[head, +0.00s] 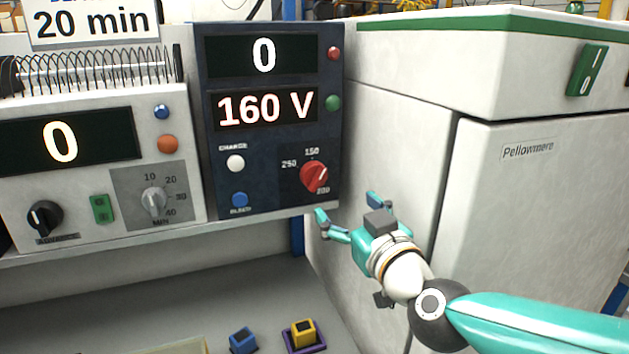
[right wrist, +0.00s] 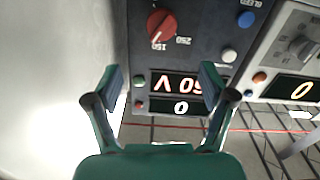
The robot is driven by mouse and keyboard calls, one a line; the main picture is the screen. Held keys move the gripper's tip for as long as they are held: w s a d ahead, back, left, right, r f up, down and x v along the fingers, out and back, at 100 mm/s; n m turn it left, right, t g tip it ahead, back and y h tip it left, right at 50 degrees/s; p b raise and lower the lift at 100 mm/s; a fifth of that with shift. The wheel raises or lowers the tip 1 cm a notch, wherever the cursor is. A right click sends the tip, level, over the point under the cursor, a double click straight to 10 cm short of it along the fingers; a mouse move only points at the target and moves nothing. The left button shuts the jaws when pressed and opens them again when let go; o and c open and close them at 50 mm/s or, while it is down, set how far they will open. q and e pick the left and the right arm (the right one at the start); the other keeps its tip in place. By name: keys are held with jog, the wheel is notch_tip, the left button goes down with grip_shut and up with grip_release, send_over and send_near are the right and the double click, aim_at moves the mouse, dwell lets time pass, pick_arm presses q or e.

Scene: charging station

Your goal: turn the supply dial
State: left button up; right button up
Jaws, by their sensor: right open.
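The supply dial is a red knob (head: 315,176) at the lower right of the dark blue supply panel (head: 264,204), with marks 150, 250 and 200 around it. The panel's displays read 0 and 160 V. My right gripper (head: 345,205) is open and empty, just below and to the right of the dial, apart from it. In the right wrist view the red dial (right wrist: 161,25) appears upside down, beyond the open fingertips (right wrist: 160,75) of my right gripper. My left gripper is not in view.
Left of the panel is a grey timer unit with its own knobs (head: 154,202). A large white cabinet (head: 540,190) stands close on the right. Below, a blue block (head: 243,341) and a yellow block (head: 303,333) sit on a grey surface.

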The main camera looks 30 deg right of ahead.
aim_at(320, 179)
jog(key=x, duration=1.4)
jog(key=shift+a, duration=0.1)
jog(key=c, duration=1.2)
jog(key=shift+o, duration=0.2)
jog(key=shift+f+m+b, duration=0.1)
jog(key=shift+m+b, duration=0.65)
jog(key=shift+m, duration=0.45)
jog(key=shift+s+m+b, duration=0.1)
jog(key=shift+m+b, duration=0.65)
jog(key=shift+m, duration=0.95)
